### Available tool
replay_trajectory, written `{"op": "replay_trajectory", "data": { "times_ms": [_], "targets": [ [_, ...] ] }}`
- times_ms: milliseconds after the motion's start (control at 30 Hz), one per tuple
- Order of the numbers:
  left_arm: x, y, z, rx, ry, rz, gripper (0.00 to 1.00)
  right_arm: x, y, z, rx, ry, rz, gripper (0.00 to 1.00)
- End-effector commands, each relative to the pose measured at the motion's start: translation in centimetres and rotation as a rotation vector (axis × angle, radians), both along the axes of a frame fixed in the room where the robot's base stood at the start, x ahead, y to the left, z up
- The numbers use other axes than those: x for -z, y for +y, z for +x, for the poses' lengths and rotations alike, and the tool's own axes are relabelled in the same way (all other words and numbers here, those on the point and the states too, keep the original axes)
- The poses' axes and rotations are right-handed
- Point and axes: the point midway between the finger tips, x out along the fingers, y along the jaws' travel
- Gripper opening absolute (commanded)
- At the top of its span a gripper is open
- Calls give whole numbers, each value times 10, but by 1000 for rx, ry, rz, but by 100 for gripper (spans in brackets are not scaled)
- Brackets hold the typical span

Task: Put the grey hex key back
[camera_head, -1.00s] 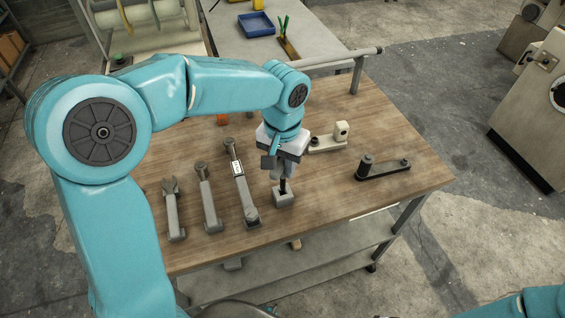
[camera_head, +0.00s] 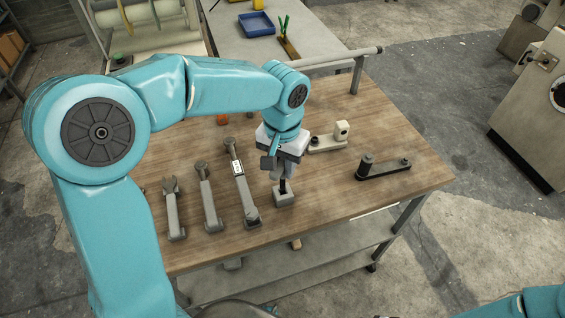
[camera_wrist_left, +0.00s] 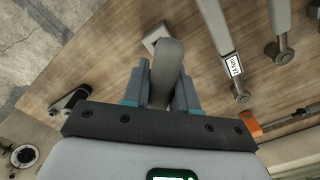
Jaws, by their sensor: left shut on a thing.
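The grey hex key (camera_head: 283,186) is upright in the head view, with its dark lower end at the small grey block (camera_head: 285,201) on the bench. I cannot tell how deep the end sits in the block's opening. My left gripper (camera_head: 280,173) is above the block, shut on the key's upper part. In the left wrist view the key's rounded grey handle (camera_wrist_left: 167,65) is between the fingers and partly hides the block (camera_wrist_left: 154,36). My right gripper is not in view; only a bit of that arm shows at the lower right.
Several grey wrench-like tools (camera_head: 210,205) lie left of the block on the wooden bench (camera_head: 330,195). A black part with pegs (camera_head: 383,171) and a cream part (camera_head: 327,143) lie to the right. A blue tray (camera_head: 256,25) is on the far table.

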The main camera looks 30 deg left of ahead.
Motion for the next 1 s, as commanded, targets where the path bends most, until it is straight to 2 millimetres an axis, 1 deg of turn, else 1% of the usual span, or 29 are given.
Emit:
{"op": "replay_trajectory", "data": {
  "times_ms": [200, 933, 967, 1000],
  "targets": [
    [13, 0, 0, 0, 0, 0, 0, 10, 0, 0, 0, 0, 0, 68],
    [47, 0, 0, 0, 1, 0, 0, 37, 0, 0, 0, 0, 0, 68],
    [46, 0, 0, 0, 0, 0, 34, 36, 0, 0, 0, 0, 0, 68],
    [45, 0, 0, 0, 0, 0, 47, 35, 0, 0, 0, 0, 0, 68]
  ]
}}
